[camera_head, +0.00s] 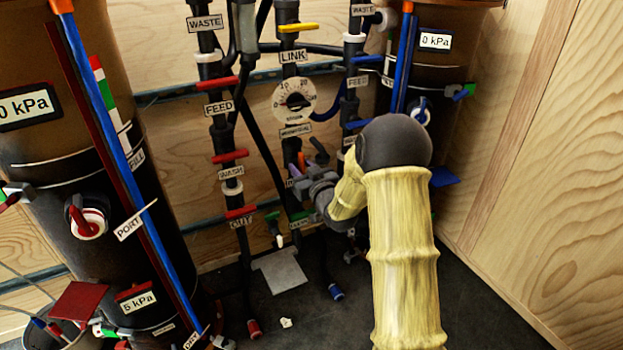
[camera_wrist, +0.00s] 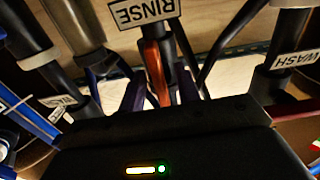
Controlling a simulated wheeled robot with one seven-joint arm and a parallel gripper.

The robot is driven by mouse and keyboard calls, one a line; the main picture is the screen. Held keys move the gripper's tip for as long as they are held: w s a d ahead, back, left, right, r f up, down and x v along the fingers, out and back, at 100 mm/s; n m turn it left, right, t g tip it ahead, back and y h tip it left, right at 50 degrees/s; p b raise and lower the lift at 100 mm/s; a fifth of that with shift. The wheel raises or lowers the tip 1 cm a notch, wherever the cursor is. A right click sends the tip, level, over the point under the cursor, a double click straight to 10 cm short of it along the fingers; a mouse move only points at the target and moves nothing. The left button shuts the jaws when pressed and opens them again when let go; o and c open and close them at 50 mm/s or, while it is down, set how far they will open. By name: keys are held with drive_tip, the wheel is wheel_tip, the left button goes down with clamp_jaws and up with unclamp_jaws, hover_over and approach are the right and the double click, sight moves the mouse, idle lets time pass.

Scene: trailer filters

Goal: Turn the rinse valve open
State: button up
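The rinse valve shows in the wrist view as an orange handle (camera_wrist: 154,68) beside the upside-down RINSE label (camera_wrist: 145,12). The handle appears to run lengthwise along its dark pipe. My gripper (camera_wrist: 160,96) is open, with one purple finger on each side of the handle. Narrow gaps seem to show between fingers and handle, but contact is hard to judge. In the head view, a small orange part of the handle (camera_head: 301,160) shows by my gripper (camera_head: 298,174). My arm and wrist hide most of the area around it and the label there.
The WASH valve (camera_head: 230,174) and red FEED valve (camera_head: 218,83) are on the pipe to the left. A round dial (camera_head: 294,101) is above my gripper. Dark tanks stand left (camera_head: 95,190) and right (camera_head: 448,75). Black hoses cross close by.

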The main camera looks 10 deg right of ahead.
drive_tip(key=p+v, duration=0.2)
drive_tip(key=v, duration=1.5)
drive_tip(key=shift+s, duration=0.15)
drive_tip(key=shift+a+f, duration=0.1)
drive_tip(key=s+a+f+m+g+h+p, duration=0.1)
drive_tip(key=s+a+m+g+h, duration=0.1)
drive_tip(key=s+g, duration=0.6)
drive_tip(key=s+a+f+m+g+h, duration=0.1)
drive_tip(key=s+a+g+h, duration=0.1)
drive_tip(key=s+g, duration=0.65)
wheel_tip(320, 180, up, 38)
drive_tip(key=s+t+p, duration=0.1)
drive_tip(key=p, duration=3.7)
drive_tip(key=shift+s+r+t, duration=0.15)
drive_tip(key=shift+s+t, duration=0.2)
drive_tip(key=shift+s, duration=0.05)
